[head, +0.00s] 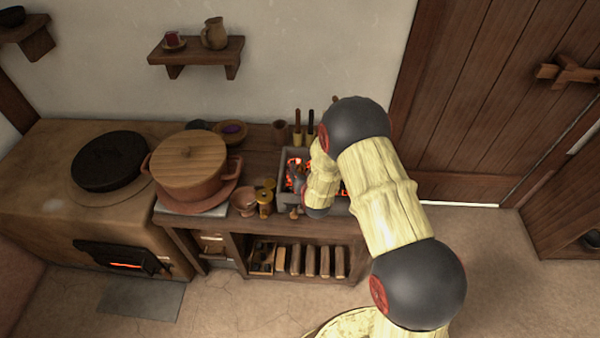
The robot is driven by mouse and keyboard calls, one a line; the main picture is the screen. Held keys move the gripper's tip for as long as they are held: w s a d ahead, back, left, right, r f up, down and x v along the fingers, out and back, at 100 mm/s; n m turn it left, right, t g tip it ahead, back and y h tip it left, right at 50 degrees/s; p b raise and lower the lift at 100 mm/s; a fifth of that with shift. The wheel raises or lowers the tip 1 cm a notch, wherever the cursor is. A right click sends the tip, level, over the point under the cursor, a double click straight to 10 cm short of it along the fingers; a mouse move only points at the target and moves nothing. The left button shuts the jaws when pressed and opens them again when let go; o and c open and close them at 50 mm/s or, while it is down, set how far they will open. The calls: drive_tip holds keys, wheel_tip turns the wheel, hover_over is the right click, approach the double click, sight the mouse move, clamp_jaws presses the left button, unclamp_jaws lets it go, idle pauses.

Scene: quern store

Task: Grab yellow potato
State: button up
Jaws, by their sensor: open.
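I cannot make out a yellow potato for certain in the head view. My arm comes from the lower right over the wooden counter (335,230), and its links cover part of the counter's right side. My gripper (294,176), small and dark, is open over or beside the grey box of glowing coals (286,156). Its fingertips are hard to see. Small yellowish items (265,198), perhaps a jar, stand just left of the gripper. My arm and gripper hide part of the coal box.
A large lidded clay pot (188,170) stands left on the counter, with a small bowl (244,201) right of it. A clay stove (45,190) with a black lid (108,160) is further left. Upright dark-handled tools (304,128) stand behind the coals. The right floor is clear.

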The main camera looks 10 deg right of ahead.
drive_tip(key=shift+r, duration=0.1)
drive_tip(key=shift+c, duration=0.6)
drive_tip(key=c, duration=1.1)
clamp_jaws()
